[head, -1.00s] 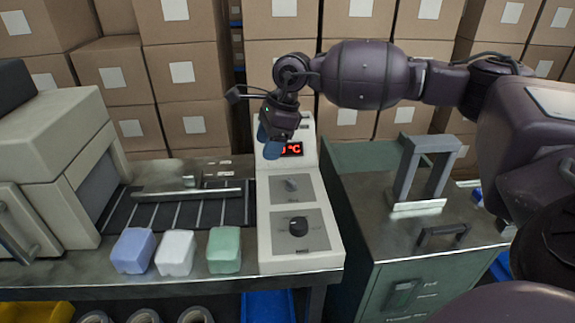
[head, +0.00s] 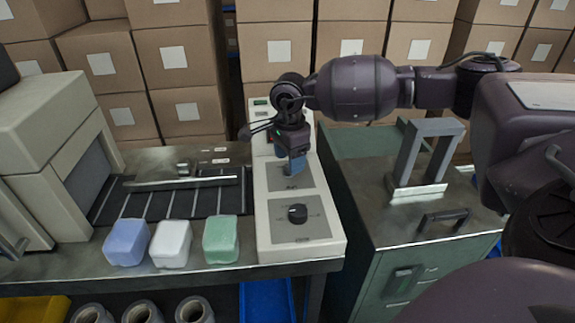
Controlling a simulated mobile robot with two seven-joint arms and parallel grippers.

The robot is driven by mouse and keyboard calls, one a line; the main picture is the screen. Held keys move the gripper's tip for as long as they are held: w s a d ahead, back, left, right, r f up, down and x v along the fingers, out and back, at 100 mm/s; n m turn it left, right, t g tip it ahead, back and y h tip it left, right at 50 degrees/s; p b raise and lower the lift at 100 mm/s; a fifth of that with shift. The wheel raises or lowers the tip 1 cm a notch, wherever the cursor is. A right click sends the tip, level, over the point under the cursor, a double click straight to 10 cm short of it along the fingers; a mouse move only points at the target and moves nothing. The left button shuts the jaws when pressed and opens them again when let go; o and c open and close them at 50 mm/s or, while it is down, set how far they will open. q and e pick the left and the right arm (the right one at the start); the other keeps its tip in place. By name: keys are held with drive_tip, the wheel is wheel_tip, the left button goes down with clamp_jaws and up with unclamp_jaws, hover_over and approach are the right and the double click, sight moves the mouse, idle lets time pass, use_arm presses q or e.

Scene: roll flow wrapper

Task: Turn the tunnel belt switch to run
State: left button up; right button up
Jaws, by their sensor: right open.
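A pale control panel (head: 262,222) stands at the right end of the bench. It has two grey plates. The front plate carries a round black knob (head: 297,213). The rear plate (head: 309,202) carries a smaller switch, now hidden behind my right gripper (head: 292,168). My right gripper points down over this rear plate, open, with its blue fingertips at or just above the switch. I cannot tell whether they touch it. The red display behind is mostly covered by my gripper. The plate labels are too small to read. My left gripper is not in view.
A tunnel machine (head: 45,130) with a dark belt (head: 150,203) stands to the left. Blue, white and green blocks (head: 221,239) sit along the bench's front edge. A green cabinet (head: 372,240) with a grey upright frame (head: 408,155) stands right. Stacked boxes fill the back.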

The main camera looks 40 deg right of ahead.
drive_tip(key=shift+f, duration=1.15)
drive_tip(key=c, duration=0.9)
